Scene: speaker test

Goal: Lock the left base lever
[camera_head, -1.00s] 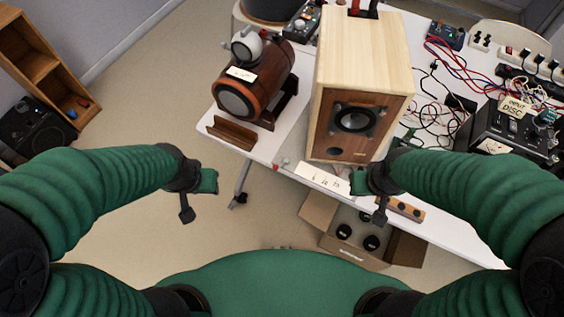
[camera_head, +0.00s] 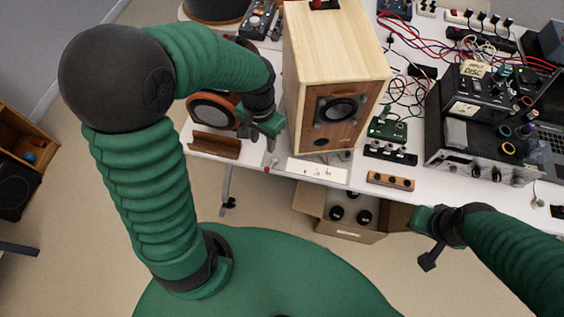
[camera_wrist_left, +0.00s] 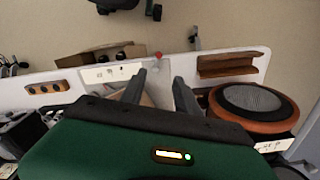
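A small red knob (camera_head: 267,169) sits at the front edge of the white table, left of the wooden speaker (camera_head: 335,65). It also shows in the left wrist view (camera_wrist_left: 157,55), just beyond the fingertips. I cannot tell for sure whether it is the base lever, or its lock position. My left gripper (camera_head: 266,132) is beside the speaker's lower left front, above the table. In the left wrist view its two dark fingers are apart (camera_wrist_left: 158,78), with nothing clearly held. My right gripper (camera_head: 428,240) hangs in front of the table at right; its finger gap is unclear.
A round brown speaker (camera_head: 213,112) stands at left, partly behind my left arm, with a wooden ledge (camera_head: 214,145) before it. A white label strip (camera_head: 317,170) lies at the front edge. An open cardboard box (camera_head: 345,232) is below. Cables and electronics (camera_head: 485,130) crowd the right.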

